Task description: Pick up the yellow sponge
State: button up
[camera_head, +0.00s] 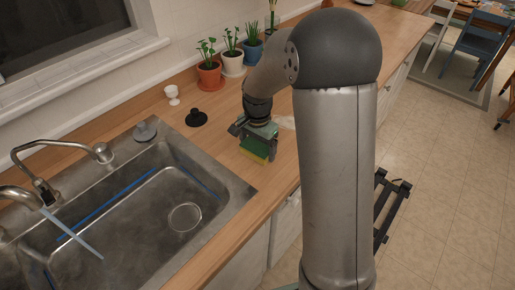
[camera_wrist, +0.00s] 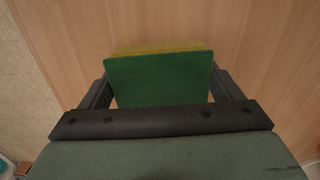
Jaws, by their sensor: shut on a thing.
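The sponge (camera_head: 254,151) is yellow with a green scouring side. It is on or just above the wooden counter, right of the sink; I cannot tell whether it touches the wood. In the wrist view the sponge (camera_wrist: 158,80) shows its green face toward the camera, with a yellow strip along its far edge. My gripper (camera_head: 256,146) points down at it, with one finger at each side. In the wrist view my gripper (camera_wrist: 160,92) is shut on the sponge, which fills the space between the fingers.
A metal sink (camera_head: 140,215) with a faucet (camera_head: 60,155) lies to the left. A black stopper-like object (camera_head: 196,118) and a small white cup (camera_head: 172,94) stand on the counter (camera_head: 225,170). Potted plants (camera_head: 209,75) line the wall behind. Bare counter surrounds the sponge.

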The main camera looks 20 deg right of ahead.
aim_at(258, 145)
jog(key=shift+r, duration=0.15)
jog(key=shift+r, duration=0.35)
notch_tip(258, 145, up, 2)
jog(key=shift+r, duration=0.1)
jog(key=s+r, duration=0.2)
jog(key=s+r+b, duration=0.1)
jog(key=s+r, duration=0.1)
jog(key=r, duration=0.1)
jog(key=shift+s+d+r+b, duration=0.2)
jog(key=shift+s+r+b, duration=0.05)
jog(key=shift+s+b, duration=0.1)
jog(key=s+d+r+b, duration=0.1)
jog(key=s+r, duration=0.3)
jog(key=s, duration=0.5)
jog(key=shift+s+r, duration=0.15)
jog(key=shift+r, duration=0.05)
